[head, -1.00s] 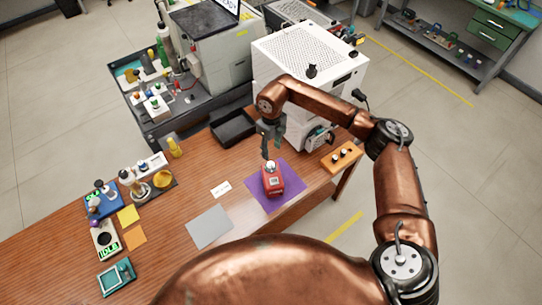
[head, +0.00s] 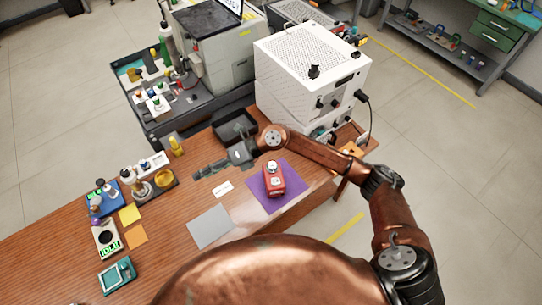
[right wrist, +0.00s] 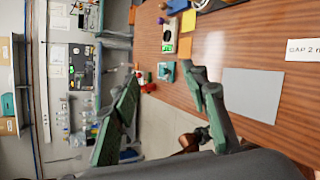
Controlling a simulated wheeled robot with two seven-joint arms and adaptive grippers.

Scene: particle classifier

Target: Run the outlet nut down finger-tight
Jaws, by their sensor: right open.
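I cannot make out the outlet nut in either view. The white instrument (head: 285,95) stands at the table's back right, with dark round fittings on its front that are too small to tell apart. My right gripper (head: 203,172) is over the middle of the table, left of the instrument and pointing left. In the right wrist view its two fingers (right wrist: 163,82) are spread apart with nothing between them. My left gripper is not in view.
A red device (head: 273,181) sits on a purple mat (head: 292,200). A black tray (head: 228,132) lies near the back edge. A grey sheet (head: 210,227) and a label card (right wrist: 303,48) lie flat. An orange block (head: 350,149) is partly hidden by my arm. Bottles and scales stand left.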

